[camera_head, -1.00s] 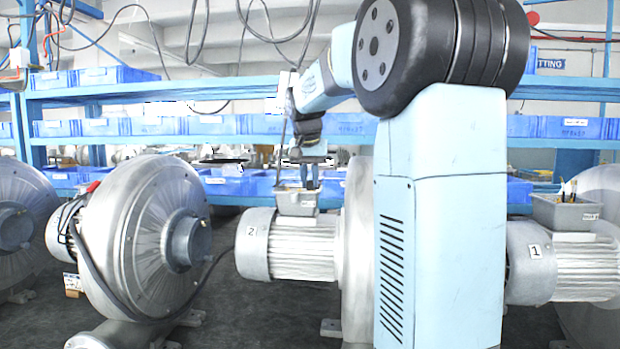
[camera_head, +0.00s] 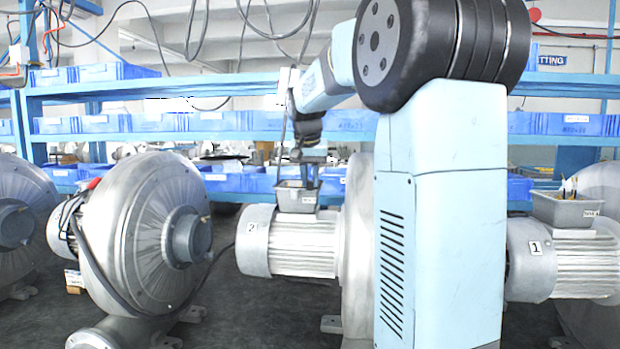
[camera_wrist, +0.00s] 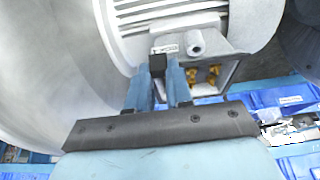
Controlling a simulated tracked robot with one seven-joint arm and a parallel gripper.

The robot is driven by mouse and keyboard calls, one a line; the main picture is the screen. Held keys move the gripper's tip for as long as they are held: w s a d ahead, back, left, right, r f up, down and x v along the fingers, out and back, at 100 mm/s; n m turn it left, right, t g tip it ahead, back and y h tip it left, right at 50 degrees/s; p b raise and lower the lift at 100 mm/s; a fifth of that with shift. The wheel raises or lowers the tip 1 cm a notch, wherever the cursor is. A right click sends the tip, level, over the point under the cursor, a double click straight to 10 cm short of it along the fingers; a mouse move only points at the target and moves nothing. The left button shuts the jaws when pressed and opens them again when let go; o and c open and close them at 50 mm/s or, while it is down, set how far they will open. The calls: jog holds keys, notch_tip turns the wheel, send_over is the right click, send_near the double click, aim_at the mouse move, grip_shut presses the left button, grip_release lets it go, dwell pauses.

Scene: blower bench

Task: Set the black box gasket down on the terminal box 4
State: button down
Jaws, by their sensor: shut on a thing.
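My gripper (camera_wrist: 166,75) is shut on a small black piece (camera_wrist: 158,66), which I take to be the black box gasket; only a dark block of it shows between the fingertips. In the wrist view, the fingertips overlap the edge of an open grey terminal box (camera_wrist: 234,72) with brass terminals inside. Whether the piece touches the box cannot be told. In the head view, my gripper (camera_head: 312,184) points down at the grey box (camera_head: 296,201) on the motor labelled 2 (camera_head: 290,246). The gasket cannot be made out there. No number 4 is readable.
A blower (camera_head: 140,240) with a cable stands at left. At right, a motor labelled 1 (camera_head: 570,262) bears another grey box (camera_head: 566,210) with thin items sticking up. Blue shelves (camera_head: 230,87) with blue bins run behind. Dark floor (camera_head: 225,310) shows between the machines.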

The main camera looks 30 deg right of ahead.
jog(key=shift+f, duration=0.1)
jog(key=c, duration=0.9)
grip_release()
jog(key=shift+c, duration=0.2)
jog(key=v, duration=1.3)
jog(key=shift+r, duration=0.3)
jog(key=shift+s, duration=0.1)
